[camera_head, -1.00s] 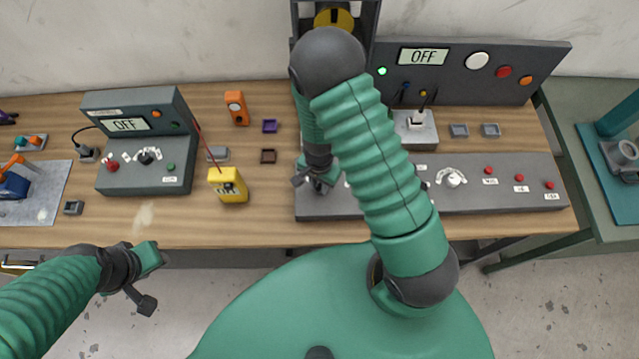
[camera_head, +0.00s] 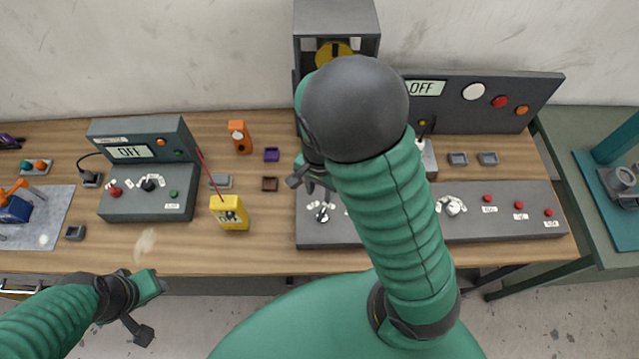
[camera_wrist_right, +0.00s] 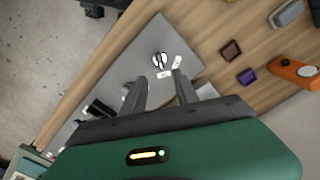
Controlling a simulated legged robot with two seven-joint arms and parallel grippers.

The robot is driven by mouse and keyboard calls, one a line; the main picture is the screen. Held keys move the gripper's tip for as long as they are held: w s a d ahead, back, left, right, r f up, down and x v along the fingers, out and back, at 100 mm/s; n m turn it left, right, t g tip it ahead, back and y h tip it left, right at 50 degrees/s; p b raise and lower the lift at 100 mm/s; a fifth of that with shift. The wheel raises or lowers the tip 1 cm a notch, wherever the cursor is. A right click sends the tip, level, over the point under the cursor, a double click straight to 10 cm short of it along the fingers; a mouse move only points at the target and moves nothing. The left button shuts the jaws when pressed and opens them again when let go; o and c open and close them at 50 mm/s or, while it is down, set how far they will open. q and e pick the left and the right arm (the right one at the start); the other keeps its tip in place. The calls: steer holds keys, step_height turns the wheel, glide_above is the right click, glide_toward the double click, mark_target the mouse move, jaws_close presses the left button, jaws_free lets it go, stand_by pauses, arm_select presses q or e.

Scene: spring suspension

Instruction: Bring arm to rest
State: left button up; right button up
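My right arm (camera_head: 395,215) reaches up over the middle of the bench in the head view, its elbow high and close to the camera. My right gripper (camera_head: 303,178) is partly hidden behind that arm, above the back left part of the long grey control panel (camera_head: 520,228). In the right wrist view my right gripper (camera_wrist_right: 159,77) has its two fingers apart with nothing between them. A rotary knob (camera_wrist_right: 159,60) on the panel lies beyond the fingertips, apart from them. My left gripper (camera_head: 149,308) is open and empty in front of the bench's front edge.
A yellow handheld device (camera_head: 229,213), an orange device (camera_head: 240,137) and a grey console reading OFF (camera_head: 147,205) stand left of the panel. A tall dark frame (camera_head: 335,15) and an upright panel (camera_head: 450,105) stand behind. Floor space is free in front.

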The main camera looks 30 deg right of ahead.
step_height(320, 180, up, 2)
steer(key=shift+r, duration=0.15)
steer(key=shift+w+d, duration=0.1)
